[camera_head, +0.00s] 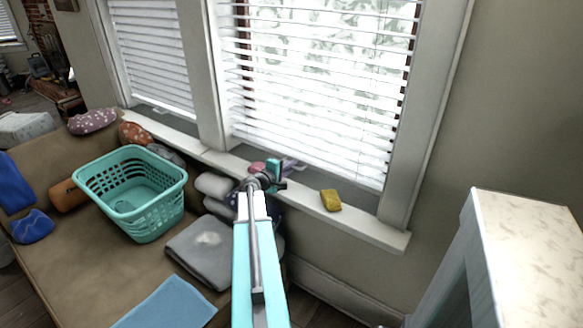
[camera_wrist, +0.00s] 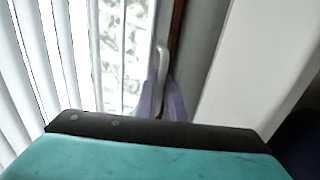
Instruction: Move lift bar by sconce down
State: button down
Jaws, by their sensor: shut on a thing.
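A pale, slightly curved bar (camera_wrist: 161,65), which looks like the lift bar, stands along the window frame in the wrist view. My gripper (camera_wrist: 163,104) has its purplish fingers shut around the lower part of this bar, which they hide. In the head view my gripper (camera_head: 290,165) reaches over the sill to the lower part of the large window (camera_head: 315,75). The bar is too small to make out there. No sconce shows in either view.
White slatted blinds (camera_head: 300,110) hang over the window. A yellow sponge-like thing (camera_head: 331,200) lies on the sill (camera_head: 385,234) right of my gripper. A teal basket (camera_head: 160,225) and cushions sit on the brown sofa (camera_head: 85,275). A pale-topped cabinet (camera_head: 525,235) stands at right.

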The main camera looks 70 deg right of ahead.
jog(key=shift+f, duration=0.25)
jog(key=c, duration=1.8)
grip_release()
jog(key=shift+c, duration=0.2)
jog(key=shift+a, duration=0.1)
jog(key=b+v, duration=0.1)
jog(key=v, duration=1.2)
jog(key=shift+a+b, duration=0.3)
jog(key=shift+b, duration=0.1)
jog(key=shift+w+r, duration=0.1)
